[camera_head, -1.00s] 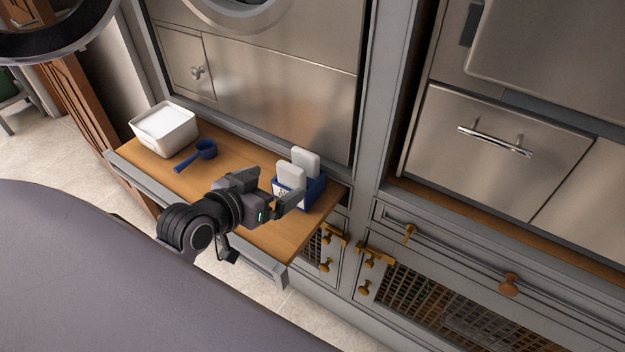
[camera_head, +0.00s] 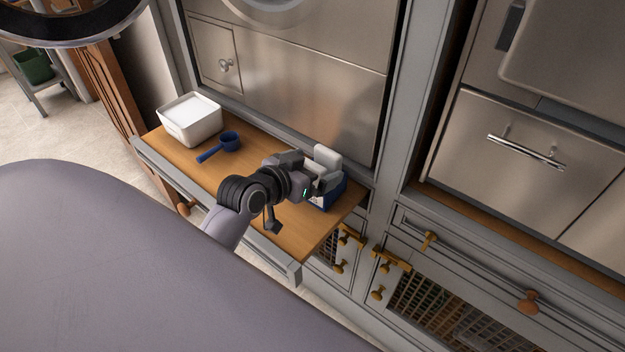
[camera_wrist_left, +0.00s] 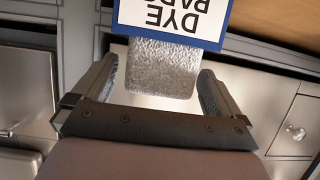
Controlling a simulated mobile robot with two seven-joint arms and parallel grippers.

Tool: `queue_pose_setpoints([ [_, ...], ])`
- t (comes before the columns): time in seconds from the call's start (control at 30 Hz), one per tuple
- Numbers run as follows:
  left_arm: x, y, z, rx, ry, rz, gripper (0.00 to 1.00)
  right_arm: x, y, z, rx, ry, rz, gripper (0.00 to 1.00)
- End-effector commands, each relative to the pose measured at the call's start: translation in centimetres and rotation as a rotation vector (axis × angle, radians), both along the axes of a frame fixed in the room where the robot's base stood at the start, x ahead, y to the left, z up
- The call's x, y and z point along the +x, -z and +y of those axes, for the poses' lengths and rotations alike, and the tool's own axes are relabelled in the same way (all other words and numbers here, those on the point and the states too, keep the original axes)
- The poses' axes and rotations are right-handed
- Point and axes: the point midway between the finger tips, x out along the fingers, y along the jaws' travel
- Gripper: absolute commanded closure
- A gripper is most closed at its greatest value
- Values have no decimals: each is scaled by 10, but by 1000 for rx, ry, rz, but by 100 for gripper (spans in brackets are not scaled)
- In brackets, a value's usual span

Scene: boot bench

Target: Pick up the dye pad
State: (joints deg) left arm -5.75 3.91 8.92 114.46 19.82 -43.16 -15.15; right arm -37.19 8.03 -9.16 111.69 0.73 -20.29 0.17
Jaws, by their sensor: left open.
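The dye pads are pale grey-white slabs standing in a small blue box (camera_head: 334,195) at the right end of the wooden pull-out shelf. The rear dye pad (camera_head: 327,156) shows in the head view; the front one is mostly behind my gripper. My left gripper (camera_head: 319,184) is at the box, its jaws partly hidden there. In the left wrist view the gripper (camera_wrist_left: 158,72) is open, with a finger on each side of a rough grey-white dye pad (camera_wrist_left: 160,70). Gaps show on both sides of the pad. The box's label (camera_wrist_left: 172,14) appears upside down and reads "DYE PADS", partly cut off.
A white tub (camera_head: 190,120) and a blue scoop (camera_head: 222,146) are on the left of the wooden shelf (camera_head: 185,157). A steel cabinet front (camera_head: 310,85) rises close behind. Brass-knobbed cabinet doors are at the lower right.

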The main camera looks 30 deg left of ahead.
Motion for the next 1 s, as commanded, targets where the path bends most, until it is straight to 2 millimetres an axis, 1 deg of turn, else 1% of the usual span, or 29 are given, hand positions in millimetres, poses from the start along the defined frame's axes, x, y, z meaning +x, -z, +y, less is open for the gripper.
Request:
queue_pose_setpoints([
  [0.13, 0, 0, 0, 0, 0, 0, 0, 0, 0, 0, 0, 0, 0, 57],
  [0.17, 0, 0, 0, 0, 0, 0, 6, 0, 0, 0, 0, 0, 1, 57],
  [0.2, 0, 0, 0, 0, 0, 0, 20, 0, 0, 0, 0, 0, 1, 57],
  [0.27, 0, 0, 0, 0, 0, 0, 39, 0, 0, 0, 0, 0, 1, 57],
  [0.3, 0, 0, 0, 0, 0, 0, 52, 0, 0, 0, 0, 0, 1, 57],
  [0.63, 0, -1, 0, 0, 0, -1, 52, 0, 0, 0, 0, 0, 1, 57],
  [0.73, 0, -4, 0, 0, 0, -1, 52, 0, -1, 0, 0, 0, 1, 57],
  [0.87, 0, -14, 0, -1, 1, -3, 52, 0, -3, 0, 0, 0, 1, 57],
  [1.0, 0, -36, 0, 1, 1, -5, 52, 0, -8, 0, 0, 0, 1, 57],
])
